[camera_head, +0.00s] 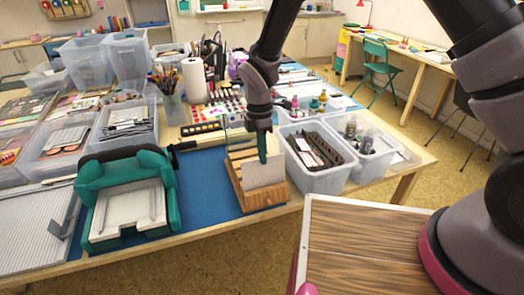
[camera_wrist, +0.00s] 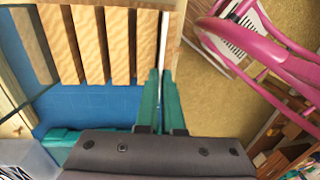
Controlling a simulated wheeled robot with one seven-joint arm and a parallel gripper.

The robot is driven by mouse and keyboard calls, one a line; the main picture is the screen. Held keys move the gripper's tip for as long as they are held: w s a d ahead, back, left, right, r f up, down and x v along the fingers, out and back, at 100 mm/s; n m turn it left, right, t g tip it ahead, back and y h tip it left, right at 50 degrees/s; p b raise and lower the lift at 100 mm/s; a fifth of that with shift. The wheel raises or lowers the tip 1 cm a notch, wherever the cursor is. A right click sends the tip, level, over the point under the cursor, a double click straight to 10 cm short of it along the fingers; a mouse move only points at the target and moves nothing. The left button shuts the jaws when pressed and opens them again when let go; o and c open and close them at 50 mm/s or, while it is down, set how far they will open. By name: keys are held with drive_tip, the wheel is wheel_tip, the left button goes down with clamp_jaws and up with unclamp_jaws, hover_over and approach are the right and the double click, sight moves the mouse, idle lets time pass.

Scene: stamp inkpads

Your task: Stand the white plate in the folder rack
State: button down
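The white plate (camera_head: 264,172) stands nearly upright at the near end of the wooden folder rack (camera_head: 270,199). In the wrist view its thin edge (camera_wrist: 163,38) lies beside the endmost slats of the rack (camera_wrist: 118,45). My gripper (camera_head: 262,146) is above the rack, at the plate's top edge. In the wrist view its two teal fingers (camera_wrist: 161,85) are close together, one on each side of the plate, and look shut on it. The plate's bottom edge is hidden, so I cannot tell how deep it sits.
A teal-and-white press (camera_head: 127,198) stands left of the rack on the blue mat (camera_head: 205,190). Clear bins (camera_head: 330,180) stand close on the right. A clear panel (camera_head: 237,135) is behind the rack. The table's front edge is just before the rack.

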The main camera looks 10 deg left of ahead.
drive_tip(key=c, duration=1)
unclamp_jaws()
drive_tip(key=shift+r, duration=0.15)
drive_tip(key=shift+w+a+r, duration=0.1)
drive_tip(key=shift+w+r, duration=0.05)
drive_tip(key=shift+r, duration=1.05)
drive_tip(key=shift+w+a+r, duration=0.1)
drive_tip(key=shift+r, duration=1.05)
drive_tip(key=shift+r, duration=0.1)
